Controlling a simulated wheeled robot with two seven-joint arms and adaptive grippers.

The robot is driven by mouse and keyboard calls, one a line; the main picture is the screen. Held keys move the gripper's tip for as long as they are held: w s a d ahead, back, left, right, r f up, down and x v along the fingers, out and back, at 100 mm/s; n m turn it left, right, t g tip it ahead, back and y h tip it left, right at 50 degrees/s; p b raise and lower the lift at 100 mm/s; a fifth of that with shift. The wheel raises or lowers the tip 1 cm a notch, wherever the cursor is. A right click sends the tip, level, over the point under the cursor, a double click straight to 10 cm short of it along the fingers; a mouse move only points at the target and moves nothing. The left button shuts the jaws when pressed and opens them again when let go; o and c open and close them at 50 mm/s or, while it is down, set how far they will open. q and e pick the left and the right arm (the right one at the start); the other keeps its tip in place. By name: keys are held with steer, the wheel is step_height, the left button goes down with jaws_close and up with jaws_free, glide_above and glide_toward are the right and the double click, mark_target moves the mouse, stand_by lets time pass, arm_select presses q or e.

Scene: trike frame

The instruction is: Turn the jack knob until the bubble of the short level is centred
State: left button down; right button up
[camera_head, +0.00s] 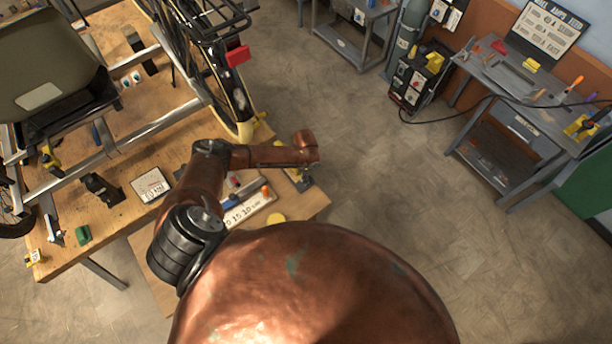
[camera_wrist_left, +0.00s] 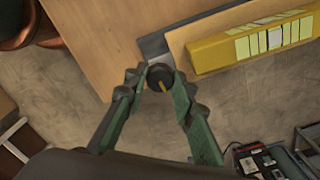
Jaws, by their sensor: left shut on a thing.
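My left gripper (camera_wrist_left: 160,82) is shut on a round dark knob (camera_wrist_left: 161,76) with a yellow pointer mark, at the edge of a wooden bench top. The fingers sit on both sides of the knob. A yellow level (camera_wrist_left: 222,54) lies beside it to the upper right in the left wrist view, on a wooden piece. Its vial (camera_wrist_left: 272,38) shows pale segments with dark lines; I cannot tell exactly where the bubble sits. In the head view my arm hides most of the knob area. My right gripper is not in view.
The wooden bench (camera_head: 115,170) holds the trike frame (camera_head: 135,135) at left. A white printed card (camera_head: 150,186) and a white printed strip (camera_head: 247,211) lie on the wood. A grey workbench (camera_head: 520,95) with tools stands at right. The floor between is clear.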

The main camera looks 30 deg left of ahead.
arm_select(q)
steer(key=shift+s+a, duration=0.1)
steer(key=shift+a, duration=0.1)
steer(key=c, duration=1.9)
jaws_free()
steer(key=shift+d, duration=0.1)
steer(key=shift+r, duration=0.15)
step_height(320, 180, up, 12)
